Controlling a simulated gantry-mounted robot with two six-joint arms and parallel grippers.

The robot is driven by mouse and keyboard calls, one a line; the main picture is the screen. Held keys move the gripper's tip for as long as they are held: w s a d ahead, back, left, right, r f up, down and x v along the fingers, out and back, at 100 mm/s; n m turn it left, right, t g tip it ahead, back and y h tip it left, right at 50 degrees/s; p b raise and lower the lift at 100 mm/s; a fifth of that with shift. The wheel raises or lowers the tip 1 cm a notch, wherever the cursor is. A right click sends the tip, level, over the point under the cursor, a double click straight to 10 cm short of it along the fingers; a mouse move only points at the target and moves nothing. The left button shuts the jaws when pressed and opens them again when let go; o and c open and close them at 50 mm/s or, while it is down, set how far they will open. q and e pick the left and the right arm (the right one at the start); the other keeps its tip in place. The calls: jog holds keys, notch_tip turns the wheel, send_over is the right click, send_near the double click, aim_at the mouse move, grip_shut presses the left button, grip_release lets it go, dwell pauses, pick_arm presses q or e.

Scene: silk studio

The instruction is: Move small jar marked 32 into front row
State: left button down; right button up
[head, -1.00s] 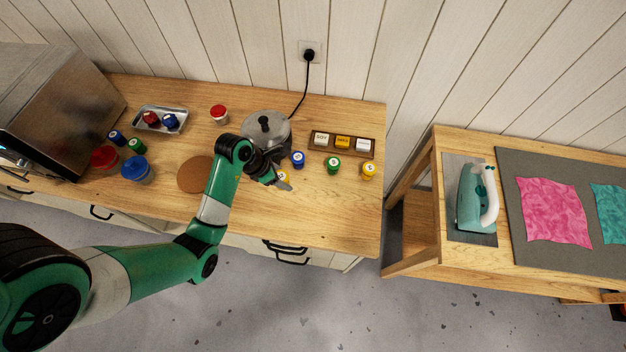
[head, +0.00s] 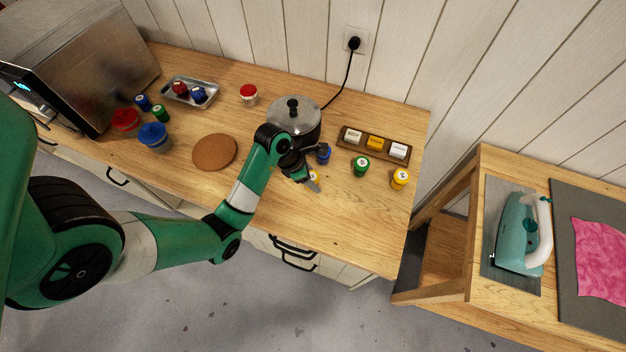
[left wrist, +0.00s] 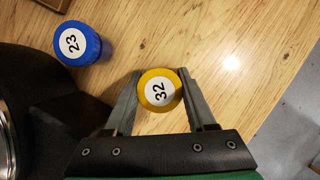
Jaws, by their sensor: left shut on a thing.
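The small yellow jar marked 32 (left wrist: 160,90) is between the fingers of my left gripper (left wrist: 162,98) in the left wrist view. The fingers touch it on both sides and are shut on it. In the head view my left gripper (head: 313,182) is low over the counter, in front of the pot, and hides most of the jar (head: 316,176). I cannot tell whether the jar is lifted. A blue jar marked 23 (left wrist: 78,43) stands close by; it also shows in the head view (head: 323,154). A green jar (head: 361,166) and another yellow jar (head: 400,179) stand to the right.
A lidded pot (head: 294,118) stands behind the gripper. A dark rack (head: 375,146) with blocks lies behind the jars. A cork mat (head: 214,152), a tray (head: 190,92) and more jars are to the left. The counter's front right is clear.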

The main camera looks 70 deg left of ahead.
pick_arm(q)
jog(key=shift+f, duration=0.2)
jog(key=shift+c, duration=1.1)
grip_release()
jog(key=shift+r, duration=0.1)
jog(key=shift+r, duration=0.3)
jog(key=p+v, duration=0.1)
jog(key=v, duration=0.4)
jog(key=shift+r+p, duration=0.15)
jog(key=shift+p, duration=0.2)
jog(key=p+v, duration=0.6)
jog(key=shift+s+r, duration=0.15)
jog(key=shift+r, duration=0.05)
